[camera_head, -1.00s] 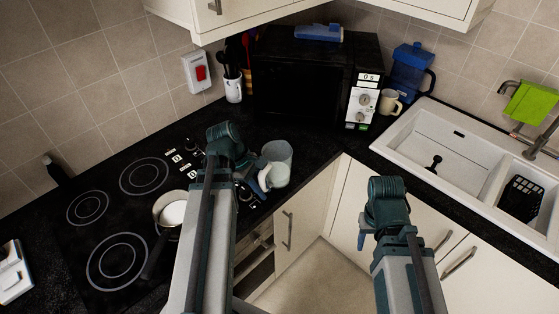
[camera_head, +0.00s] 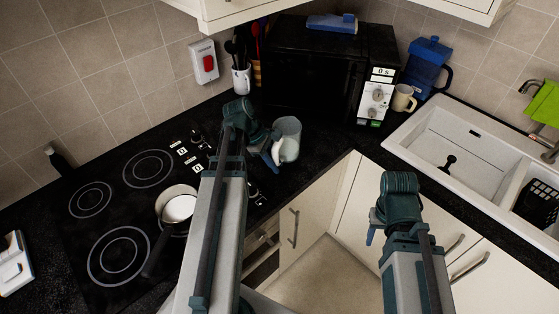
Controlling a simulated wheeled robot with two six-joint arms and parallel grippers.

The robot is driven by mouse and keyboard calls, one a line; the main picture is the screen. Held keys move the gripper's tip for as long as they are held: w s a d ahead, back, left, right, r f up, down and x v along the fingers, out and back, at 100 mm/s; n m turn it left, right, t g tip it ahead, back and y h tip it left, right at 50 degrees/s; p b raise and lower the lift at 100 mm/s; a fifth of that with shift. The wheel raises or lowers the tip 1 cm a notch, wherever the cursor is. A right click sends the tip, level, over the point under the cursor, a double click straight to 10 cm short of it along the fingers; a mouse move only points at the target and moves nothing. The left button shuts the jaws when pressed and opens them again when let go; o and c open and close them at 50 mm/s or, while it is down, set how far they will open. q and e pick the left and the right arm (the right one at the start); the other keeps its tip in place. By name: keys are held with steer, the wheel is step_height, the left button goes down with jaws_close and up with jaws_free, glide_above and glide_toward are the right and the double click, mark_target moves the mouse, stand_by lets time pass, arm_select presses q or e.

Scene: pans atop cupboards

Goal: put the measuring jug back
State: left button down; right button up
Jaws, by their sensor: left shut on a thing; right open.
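The measuring jug (camera_head: 288,132) is a pale, translucent grey cup in the middle of the view, in front of the microwave. My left gripper (camera_head: 274,152) is shut on the jug at its left side, around its handle area; the fingers are partly hidden by my arm. The jug looks roughly upright. I cannot tell whether its base touches the black worktop. My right gripper (camera_head: 371,236) is open and empty, in front of the cupboard doors, right of the jug.
The black microwave (camera_head: 316,78) stands behind the jug, with a beige mug (camera_head: 403,98) and blue water filter jug (camera_head: 428,66) to its right. A utensil pot (camera_head: 241,80) stands left. A saucepan (camera_head: 180,207) sits on the hob (camera_head: 90,228). The sink (camera_head: 435,139) is right.

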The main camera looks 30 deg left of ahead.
mark_target(282, 171)
arm_select(q)
steer(key=w, duration=0.1)
steer(key=w+a, duration=0.1)
steer(key=w, duration=0.1)
steer(key=shift+w+a+f, duration=0.1)
steer(key=shift+w+f, duration=0.1)
steer(key=shift+w, duration=0.1)
steer(key=shift+s+f+b, duration=0.1)
steer(key=shift+f+b, duration=0.05)
steer(key=shift+b, duration=0.2)
step_height(282, 171, down, 3)
steer(key=b, duration=0.3)
steer(key=shift+f, duration=0.2)
steer(key=shift+r, duration=0.15)
steer(key=c, duration=0.8)
jaws_free()
